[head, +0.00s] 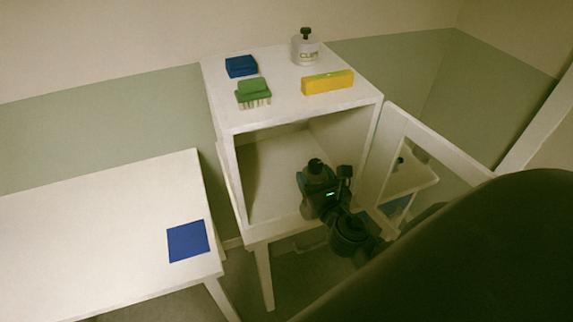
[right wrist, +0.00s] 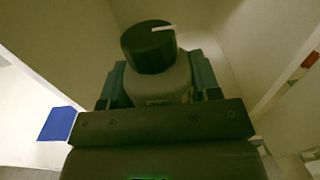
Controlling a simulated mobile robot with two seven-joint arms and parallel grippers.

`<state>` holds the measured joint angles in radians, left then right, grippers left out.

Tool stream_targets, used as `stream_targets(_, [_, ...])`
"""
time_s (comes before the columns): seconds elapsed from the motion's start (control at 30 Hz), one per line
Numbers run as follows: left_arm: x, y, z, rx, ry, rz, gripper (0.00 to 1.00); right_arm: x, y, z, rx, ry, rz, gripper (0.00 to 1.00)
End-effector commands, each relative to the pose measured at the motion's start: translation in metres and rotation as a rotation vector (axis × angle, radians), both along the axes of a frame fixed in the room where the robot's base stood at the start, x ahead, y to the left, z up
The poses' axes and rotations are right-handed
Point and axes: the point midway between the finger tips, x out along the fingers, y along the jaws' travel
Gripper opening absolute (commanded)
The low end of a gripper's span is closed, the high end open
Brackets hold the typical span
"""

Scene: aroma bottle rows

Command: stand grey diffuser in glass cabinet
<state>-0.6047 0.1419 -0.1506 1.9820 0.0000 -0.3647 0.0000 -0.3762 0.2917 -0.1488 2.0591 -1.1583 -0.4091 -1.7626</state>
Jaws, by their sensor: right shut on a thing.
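The grey diffuser (right wrist: 160,85) with a black cap sits between the fingers of my right gripper (right wrist: 160,92) in the right wrist view. In the head view my right gripper (head: 322,190) is at the open front of the glass cabinet (head: 224,150), and the diffuser's black cap (head: 316,165) shows above it. The diffuser looks upright; its base is hidden, so I cannot tell whether it touches the cabinet floor. The cabinet's glass door (head: 438,150) stands open to the right. My left gripper is not in view.
On the cabinet top are a blue block (head: 241,66), a green brush (head: 254,93), a yellow box (head: 328,82) and a clear bottle with a dark stopper (head: 306,50). A white table (head: 100,230) with a blue square (head: 188,241) is at left. The open door stands close to my right arm.

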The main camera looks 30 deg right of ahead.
Motion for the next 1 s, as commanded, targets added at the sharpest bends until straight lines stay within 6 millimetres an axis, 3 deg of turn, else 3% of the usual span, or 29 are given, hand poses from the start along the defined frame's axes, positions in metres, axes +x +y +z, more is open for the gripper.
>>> stream_targets(0.17, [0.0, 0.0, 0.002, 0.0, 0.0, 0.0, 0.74, 0.023, -0.003, 0.002, -0.002, -0.004, 0.012, 0.15])
stream_targets(0.8, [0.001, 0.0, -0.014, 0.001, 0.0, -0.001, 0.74, 0.155, -0.035, 0.0, -0.002, -0.003, 0.01, 0.15])
stream_targets(1.0, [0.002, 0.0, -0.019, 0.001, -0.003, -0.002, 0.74, 0.174, -0.04, 0.0, 0.0, 0.0, 0.01, 0.15])
